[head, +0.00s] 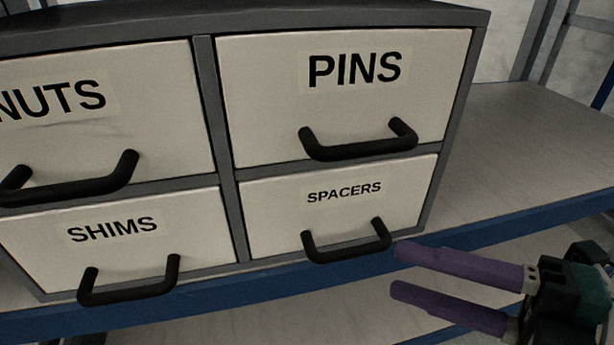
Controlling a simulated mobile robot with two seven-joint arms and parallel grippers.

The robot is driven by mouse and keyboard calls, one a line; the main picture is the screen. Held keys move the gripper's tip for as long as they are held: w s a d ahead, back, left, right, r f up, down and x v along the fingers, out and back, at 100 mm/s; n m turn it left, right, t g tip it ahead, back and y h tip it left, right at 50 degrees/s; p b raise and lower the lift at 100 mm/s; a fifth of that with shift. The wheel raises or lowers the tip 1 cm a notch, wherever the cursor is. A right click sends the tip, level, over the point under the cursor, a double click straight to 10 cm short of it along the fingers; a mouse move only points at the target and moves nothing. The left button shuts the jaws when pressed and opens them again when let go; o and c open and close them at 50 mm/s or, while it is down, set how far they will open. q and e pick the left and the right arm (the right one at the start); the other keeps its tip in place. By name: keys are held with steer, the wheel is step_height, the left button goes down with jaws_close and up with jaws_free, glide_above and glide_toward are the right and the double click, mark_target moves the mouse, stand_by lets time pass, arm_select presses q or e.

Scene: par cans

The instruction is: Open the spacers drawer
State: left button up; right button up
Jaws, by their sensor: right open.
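The spacers drawer (285,215) is the lower right drawer of a grey cabinet, with a white front labelled SPACERS. It sits flush in its frame, closed. Its black bar handle (348,253) runs along the lower part of the front. My right gripper (396,271) comes in from the lower right with two purple fingers, open and empty. Its fingertips are just right of the handle's right end, and no finger is around the bar. Whether a fingertip touches the handle or cabinet is unclear. My left gripper is not in view.
The pins drawer (270,100) is above, the shims drawer (50,262) to the left, and the nuts drawer (160,80) at upper left; all look closed with black handles. The cabinet stands on a shelf (540,140) with a blue front edge. The shelf right of it is clear.

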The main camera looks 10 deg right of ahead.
mark_target(358, 255)
steer(key=b+x, duration=0.1)
steer(key=x, duration=0.5)
steer(key=shift+w, duration=0.25)
steer(key=shift+w+a+b, duration=0.25)
steer(key=shift+a+b, duration=0.05)
steer(key=shift+a, duration=0.1)
steer(key=shift+c, duration=0.8)
jaws_close()
